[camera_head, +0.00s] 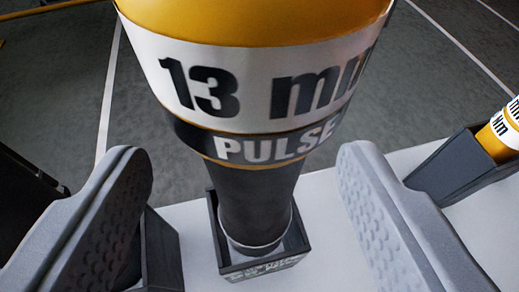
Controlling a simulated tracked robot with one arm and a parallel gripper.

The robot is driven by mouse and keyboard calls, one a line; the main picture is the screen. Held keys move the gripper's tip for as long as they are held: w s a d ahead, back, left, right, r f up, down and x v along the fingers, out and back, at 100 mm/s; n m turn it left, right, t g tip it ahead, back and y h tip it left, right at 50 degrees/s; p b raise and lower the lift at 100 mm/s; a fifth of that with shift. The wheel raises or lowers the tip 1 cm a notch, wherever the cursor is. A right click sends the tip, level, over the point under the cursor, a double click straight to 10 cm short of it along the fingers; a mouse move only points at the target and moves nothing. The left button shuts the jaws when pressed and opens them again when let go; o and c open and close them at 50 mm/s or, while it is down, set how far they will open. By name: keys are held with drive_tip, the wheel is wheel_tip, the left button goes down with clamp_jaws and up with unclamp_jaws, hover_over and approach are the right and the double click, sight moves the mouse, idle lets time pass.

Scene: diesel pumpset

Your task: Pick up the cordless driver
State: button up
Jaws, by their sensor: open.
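The cordless driver (255,90) fills the top middle of the view. It has a yellow upper part, a white band marked "13 mm" and a dark band marked "PULSE". Its dark lower part stands upright in a small dark square holder (262,264). Its top is cut off by the frame. My gripper (240,175) is open, with one grey ridged finger to the left of the driver and one to the right. Both fingers appear apart from it, with visible space on each side.
A light shelf surface (335,235) bears the holder. Another yellow and white tool (502,132) sits in a dark holder (455,168) at the right. A dark holder (162,250) is partly hidden behind the left finger. Grey floor with white lines lies beyond.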

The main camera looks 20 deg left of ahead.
drive_tip(key=shift+x, duration=1.8)
drive_tip(key=shift+d, duration=0.15)
drive_tip(key=shift+c, duration=0.3)
